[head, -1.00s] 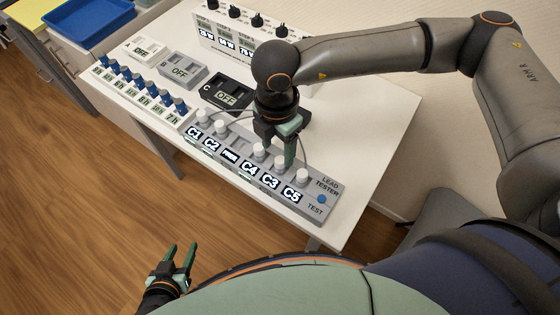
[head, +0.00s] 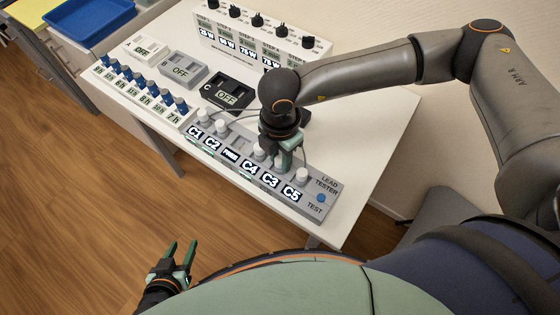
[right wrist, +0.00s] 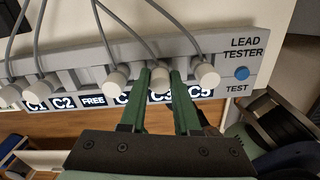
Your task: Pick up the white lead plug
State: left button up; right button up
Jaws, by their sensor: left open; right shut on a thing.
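The grey lead tester (head: 318,207) lies along the table's front edge, with several white lead plugs in a row behind its labels. My right gripper (right wrist: 160,73) is shut on the white lead plug (right wrist: 160,80) behind the C3 label, one finger on each side of it. The plug looks seated in the tester, its grey lead running back. In the head view my right gripper (head: 288,160) largely hides this plug. White plugs stand close on both sides, by C4 (right wrist: 117,80) and C5 (right wrist: 207,76). My left gripper (head: 182,258) is open and empty, off the table at lower left.
A row of blue-knobbed units (head: 147,92) is at left. The white table (head: 375,135) is clear at right. Grey leads cross behind the tester.

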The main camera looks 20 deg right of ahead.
grip_shut()
jog(key=shift+r, duration=0.15)
